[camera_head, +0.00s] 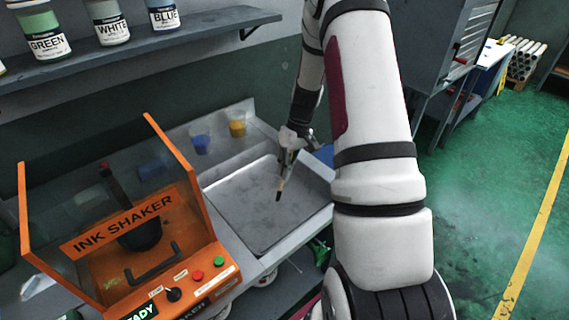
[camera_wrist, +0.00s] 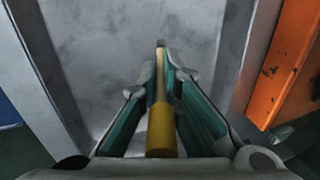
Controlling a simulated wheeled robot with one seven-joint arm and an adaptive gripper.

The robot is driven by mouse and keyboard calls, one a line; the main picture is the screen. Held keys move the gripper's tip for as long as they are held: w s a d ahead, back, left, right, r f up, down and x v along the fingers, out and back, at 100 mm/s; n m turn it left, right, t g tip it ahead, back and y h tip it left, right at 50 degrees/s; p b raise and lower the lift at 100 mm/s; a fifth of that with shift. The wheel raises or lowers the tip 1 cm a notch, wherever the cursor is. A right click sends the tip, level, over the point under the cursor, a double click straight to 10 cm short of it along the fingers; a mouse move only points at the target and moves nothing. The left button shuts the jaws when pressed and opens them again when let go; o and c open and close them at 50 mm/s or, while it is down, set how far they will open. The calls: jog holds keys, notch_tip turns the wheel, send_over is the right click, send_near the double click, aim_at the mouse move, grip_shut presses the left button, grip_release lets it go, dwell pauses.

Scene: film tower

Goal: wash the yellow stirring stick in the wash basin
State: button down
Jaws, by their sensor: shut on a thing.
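My gripper (camera_head: 288,158) is shut on the yellow stirring stick. In the wrist view the stick (camera_wrist: 161,130) lies between the two fingers of my gripper (camera_wrist: 161,75), its thick yellow end near the camera and its paler shaft pointing away. In the head view the stick (camera_head: 281,186) points down from my gripper and ends in a dark tip. The wash basin (camera_head: 235,225) is a shallow grey metal sink, and its floor also shows in the wrist view (camera_wrist: 105,70). The stick is over the basin; I cannot tell whether its tip touches the floor or any water.
An orange ink shaker (camera_head: 185,262) with a raised clear cover stands left of the basin. A blue cup (camera_head: 200,144) and a yellow cup (camera_head: 237,127) stand behind it. A shelf (camera_head: 150,42) with ink jars is above. Open green floor (camera_head: 490,170) lies to the right.

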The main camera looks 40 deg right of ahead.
notch_tip(320, 180, down, 7)
jog(key=b, duration=0.1)
jog(key=shift+b, duration=0.4)
dwell(2.3)
jog(key=shift+r+p, duration=1.85)
jog(key=shift+r, duration=4.05)
jog(key=shift+r+p, duration=0.5)
jog(key=shift+r, duration=1.5)
